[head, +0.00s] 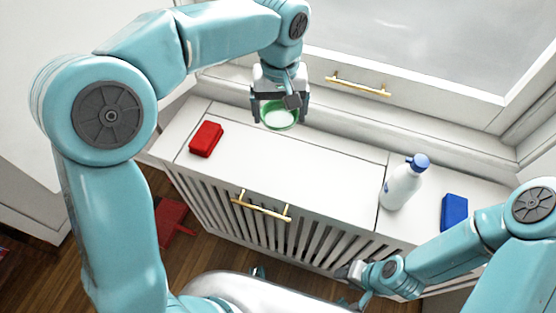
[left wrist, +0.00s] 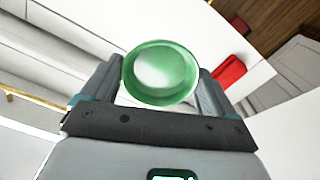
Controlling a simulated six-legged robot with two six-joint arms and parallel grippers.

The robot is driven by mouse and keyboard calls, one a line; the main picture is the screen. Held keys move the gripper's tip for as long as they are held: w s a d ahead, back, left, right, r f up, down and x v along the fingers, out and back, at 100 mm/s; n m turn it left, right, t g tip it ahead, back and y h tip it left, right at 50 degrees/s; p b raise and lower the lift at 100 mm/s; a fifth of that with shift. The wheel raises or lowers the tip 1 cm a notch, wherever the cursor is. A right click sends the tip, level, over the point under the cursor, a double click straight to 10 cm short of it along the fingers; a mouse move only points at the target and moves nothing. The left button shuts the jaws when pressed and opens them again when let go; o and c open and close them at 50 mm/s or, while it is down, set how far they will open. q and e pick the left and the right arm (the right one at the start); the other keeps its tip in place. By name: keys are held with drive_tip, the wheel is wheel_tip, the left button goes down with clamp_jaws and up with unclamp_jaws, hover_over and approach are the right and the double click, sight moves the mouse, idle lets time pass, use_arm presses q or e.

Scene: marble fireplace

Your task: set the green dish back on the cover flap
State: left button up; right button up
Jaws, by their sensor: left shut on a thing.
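The green dish (head: 279,115) is round, with a pale inside, and sits between the fingers of my left gripper (head: 280,108). The gripper is shut on it; the dish also shows between both fingers in the left wrist view (left wrist: 160,73). The cover flap (head: 290,170) is the long white middle panel of the radiator cover's top. In the head view the dish overlaps the flap's back edge; its exact height is hard to tell. My right gripper (head: 352,276) is low in front of the slatted cover, and its fingers are too unclear to read.
A red block (head: 206,139) lies at the flap's left end and shows in the left wrist view (left wrist: 229,73). A white bottle with a blue cap (head: 402,184) and a blue block (head: 454,212) stand to the right. A brass handle (head: 262,207) is at the front. The flap's middle is clear.

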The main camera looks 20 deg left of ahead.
sight(280, 119)
use_arm(q)
wheel_tip(280, 119, down, 18)
drive_tip(key=shift+r+b, duration=0.15)
drive_tip(key=shift+b, duration=0.6)
drive_tip(key=shift+f, duration=0.2)
drive_tip(key=o, duration=0.9)
drive_tip(key=shift+r, duration=0.5)
wheel_tip(280, 119, up, 12)
drive_tip(key=shift+f+p, duration=0.25)
drive_tip(key=shift+p, duration=0.35)
drive_tip(key=shift+s+f, duration=0.1)
